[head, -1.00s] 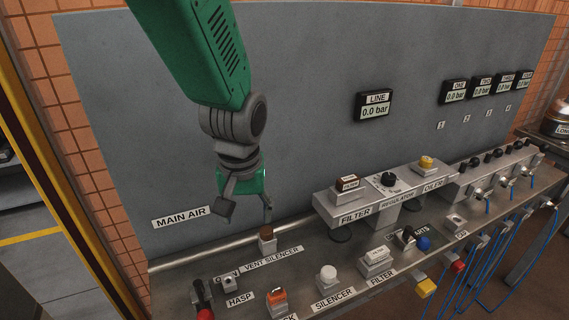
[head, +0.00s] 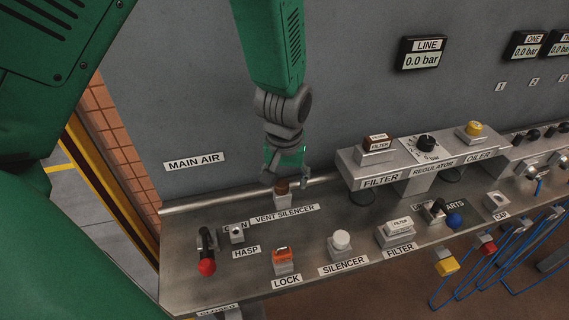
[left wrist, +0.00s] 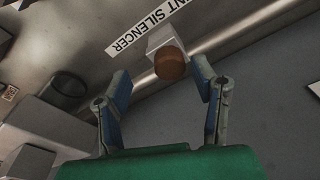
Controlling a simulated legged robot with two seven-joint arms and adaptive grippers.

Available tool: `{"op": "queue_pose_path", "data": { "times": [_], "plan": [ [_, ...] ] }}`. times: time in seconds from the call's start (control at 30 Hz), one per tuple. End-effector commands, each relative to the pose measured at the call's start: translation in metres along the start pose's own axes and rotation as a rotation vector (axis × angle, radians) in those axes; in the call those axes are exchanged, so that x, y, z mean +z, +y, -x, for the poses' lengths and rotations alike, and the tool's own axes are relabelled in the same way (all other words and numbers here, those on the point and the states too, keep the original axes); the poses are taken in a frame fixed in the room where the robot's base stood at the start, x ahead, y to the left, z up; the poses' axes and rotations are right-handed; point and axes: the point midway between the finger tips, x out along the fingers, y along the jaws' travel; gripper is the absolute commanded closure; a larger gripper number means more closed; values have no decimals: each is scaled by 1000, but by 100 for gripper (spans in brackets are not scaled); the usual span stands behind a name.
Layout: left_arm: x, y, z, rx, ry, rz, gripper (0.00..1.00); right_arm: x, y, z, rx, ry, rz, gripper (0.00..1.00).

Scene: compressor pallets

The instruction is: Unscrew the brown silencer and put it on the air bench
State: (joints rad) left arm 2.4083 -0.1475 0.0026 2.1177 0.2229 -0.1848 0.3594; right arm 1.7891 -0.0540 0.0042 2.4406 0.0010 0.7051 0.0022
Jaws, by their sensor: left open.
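The brown silencer (head: 281,187) sits on its pale block behind the VENT SILENCER label, at the back of the steel air bench (head: 330,285). In the left wrist view the brown silencer (left wrist: 170,64) shows as a round brown top between the fingertips. My left gripper (head: 287,178) is open just above and around it, with a finger on each side; it also shows in the left wrist view (left wrist: 163,85). I cannot tell whether either finger touches it. A white silencer (head: 341,241) stands by the SILENCER label. My right gripper is not in view.
An orange lock (head: 283,259), a hasp (head: 237,232) and a red-knobbed lever (head: 206,262) stand on the left of the bench. The filter and regulator shelf (head: 405,167) rises to the right. A pipe (head: 225,201) runs along the back wall.

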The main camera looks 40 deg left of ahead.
Motion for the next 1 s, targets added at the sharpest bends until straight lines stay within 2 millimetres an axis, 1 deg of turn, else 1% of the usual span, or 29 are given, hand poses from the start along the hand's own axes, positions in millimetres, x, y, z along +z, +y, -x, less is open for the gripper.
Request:
{"op": "queue_pose_path", "data": {
  "times": [0.03,0.1,0.2,0.3,0.53,0.57,0.6,0.7,0.93,1.0],
  "plan": [
    [0,-1,-8,1,-2,2,47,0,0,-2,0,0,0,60],
    [-1,-2,-16,2,-4,3,47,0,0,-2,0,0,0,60],
    [-2,-4,-24,5,-4,4,47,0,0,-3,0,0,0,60],
    [-2,-4,-26,5,-3,3,47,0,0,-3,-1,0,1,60],
    [0,0,-25,0,0,1,47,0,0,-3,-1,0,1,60],
    [0,1,-24,-1,1,1,51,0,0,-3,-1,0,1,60],
    [0,1,-24,-2,1,1,65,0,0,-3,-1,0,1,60],
    [0,2,-24,-2,1,1,97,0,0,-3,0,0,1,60],
    [0,1,-25,4,-2,2,98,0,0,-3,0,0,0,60],
    [0,1,-25,-4,-2,49,99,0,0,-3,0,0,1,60]
  ]
}}
